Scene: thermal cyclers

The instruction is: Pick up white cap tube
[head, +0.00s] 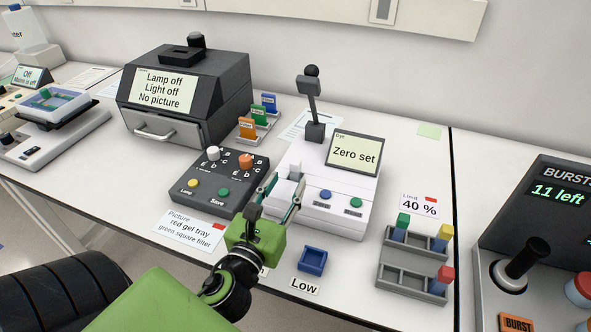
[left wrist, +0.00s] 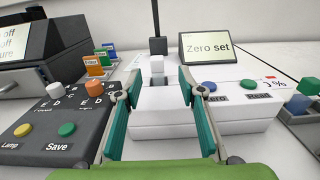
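A small white-topped tube (head: 295,172) stands upright in the white "Zero set" device (head: 335,200). In the left wrist view this pale tube (left wrist: 157,66) is ahead, between the lines of my fingers, with its lower part hidden in the device. My left gripper (head: 283,186) is open at the device's front left. Its two green fingers (left wrist: 159,82) stand apart with nothing between them, short of the tube. I cannot tell for sure that the white top is a cap. My right gripper is not in view.
A dark control box (head: 222,182) with knobs is close on the left. A small blue holder (head: 312,261) stands in front. A grey rack (head: 411,275) with green, yellow and red capped tubes stands at the right. A dark post (head: 315,105) rises behind the tube.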

